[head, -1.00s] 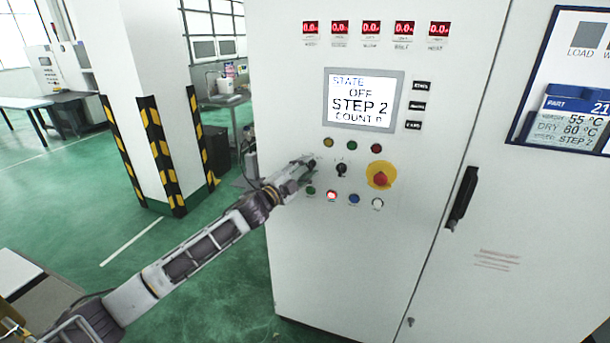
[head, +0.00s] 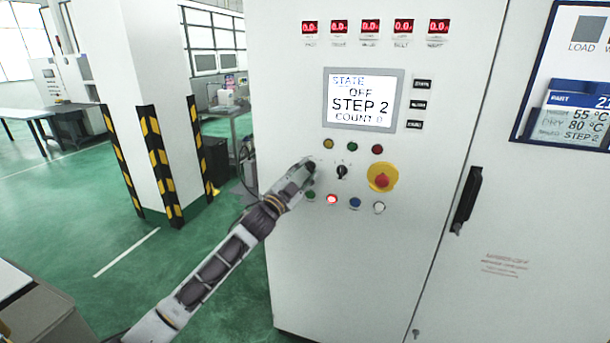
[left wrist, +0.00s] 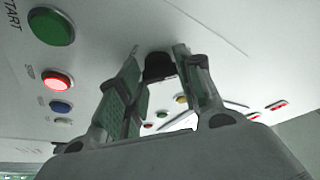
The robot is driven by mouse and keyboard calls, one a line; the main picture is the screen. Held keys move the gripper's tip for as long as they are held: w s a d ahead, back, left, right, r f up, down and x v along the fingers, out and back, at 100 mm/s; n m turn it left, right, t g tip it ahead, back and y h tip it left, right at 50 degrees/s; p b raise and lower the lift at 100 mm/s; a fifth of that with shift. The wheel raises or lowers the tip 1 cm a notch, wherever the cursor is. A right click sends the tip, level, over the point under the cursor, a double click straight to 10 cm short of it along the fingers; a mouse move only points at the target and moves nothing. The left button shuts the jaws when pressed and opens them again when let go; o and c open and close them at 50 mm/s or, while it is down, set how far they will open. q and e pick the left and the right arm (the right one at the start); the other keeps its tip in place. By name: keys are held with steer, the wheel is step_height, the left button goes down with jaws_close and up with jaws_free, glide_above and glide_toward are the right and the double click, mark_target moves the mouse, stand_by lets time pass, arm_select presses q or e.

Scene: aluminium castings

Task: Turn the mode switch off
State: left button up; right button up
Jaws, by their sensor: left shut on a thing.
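My left gripper (head: 305,170) is at the panel of the white cabinet, left of a black selector (head: 342,171). In the left wrist view my left gripper (left wrist: 165,85) has its two fingers on either side of a black knob (left wrist: 158,66), which I take to be the mode switch; it is shut on it. The knob's label and pointer are hidden or too small to read. The display (head: 362,100) reads STATE OFF, STEP 2, COUNT 0. My right gripper is not in view.
A green START button (left wrist: 50,27) is close to the fingers. A lit red button (head: 332,199), a blue button (head: 355,202) and a white one (head: 379,207) follow along that row. A red emergency stop (head: 382,180) on yellow is to the right. A striped pillar (head: 158,160) stands left.

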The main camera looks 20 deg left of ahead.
arm_select(q)
steer(key=shift+f, duration=0.1)
steer(key=o, duration=0.6)
steer(key=shift+c, duration=0.2)
steer(key=o, duration=0.5)
steer(key=shift+c, duration=0.2)
steer(key=v, duration=1.2)
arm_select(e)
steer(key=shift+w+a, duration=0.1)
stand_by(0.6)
